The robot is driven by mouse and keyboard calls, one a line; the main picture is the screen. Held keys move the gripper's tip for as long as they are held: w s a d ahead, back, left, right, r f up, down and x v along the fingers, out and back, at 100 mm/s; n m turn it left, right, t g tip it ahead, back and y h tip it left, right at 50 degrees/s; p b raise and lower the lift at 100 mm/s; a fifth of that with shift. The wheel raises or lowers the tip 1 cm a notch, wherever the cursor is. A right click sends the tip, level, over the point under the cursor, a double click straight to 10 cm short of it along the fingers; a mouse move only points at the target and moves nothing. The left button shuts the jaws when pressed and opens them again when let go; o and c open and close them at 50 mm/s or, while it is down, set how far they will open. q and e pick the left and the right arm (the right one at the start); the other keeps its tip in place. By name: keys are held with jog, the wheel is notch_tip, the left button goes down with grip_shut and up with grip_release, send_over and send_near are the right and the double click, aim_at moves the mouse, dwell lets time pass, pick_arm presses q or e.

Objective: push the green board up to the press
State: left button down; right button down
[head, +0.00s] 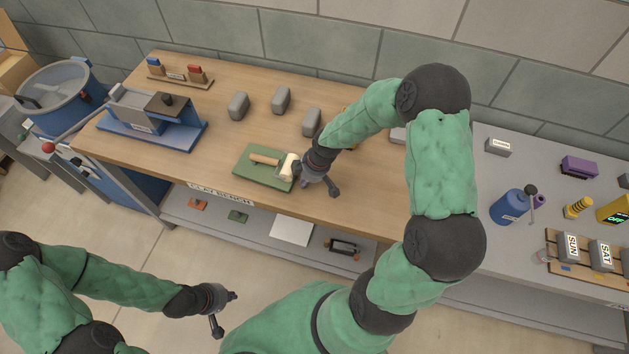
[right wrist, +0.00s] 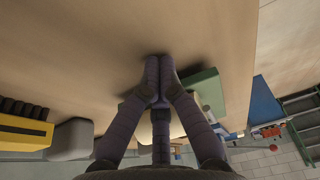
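The green board (head: 247,174) lies flat on the wooden bench near its front edge. A tool with a wooden handle and a pale head (head: 287,166) lies on it. The press (head: 150,133), blue with a grey top, stands at the bench's left end, with bare bench between it and the board. My right gripper (head: 302,172) is low at the board's right end; contact is unclear. In the right wrist view its fingertips (right wrist: 158,72) meet with nothing between them, beside the board (right wrist: 207,92). My left gripper (head: 232,297) hangs over the floor in front of the bench; its small fingers are unclear.
Several grey blocks (head: 281,99) stand behind the board. A rack with blue and red pieces (head: 176,76) is at the back left. A shelf (head: 265,222) with small items runs below the bench. A grey table (head: 480,240) adjoins on the right.

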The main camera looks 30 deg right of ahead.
aim_at(250, 168)
jog(key=shift+w+a, duration=0.35)
jog(key=shift+w, duration=0.05)
jog(key=w+a+b, duration=0.1)
jog(key=w+a, duration=0.2)
jog(key=w, duration=0.1)
jog(key=w+a+b, duration=0.1)
jog(key=w+a, duration=0.3)
jog(key=w+a+b, duration=0.1)
jog(key=w+a, duration=0.2)
jog(key=w, duration=0.1)
jog(key=shift+w+a, duration=0.2)
jog(key=shift+a, duration=0.1)
jog(key=shift+w+a, duration=0.3)
jog(key=shift+w, duration=0.05)
jog(key=shift+r, duration=0.1)
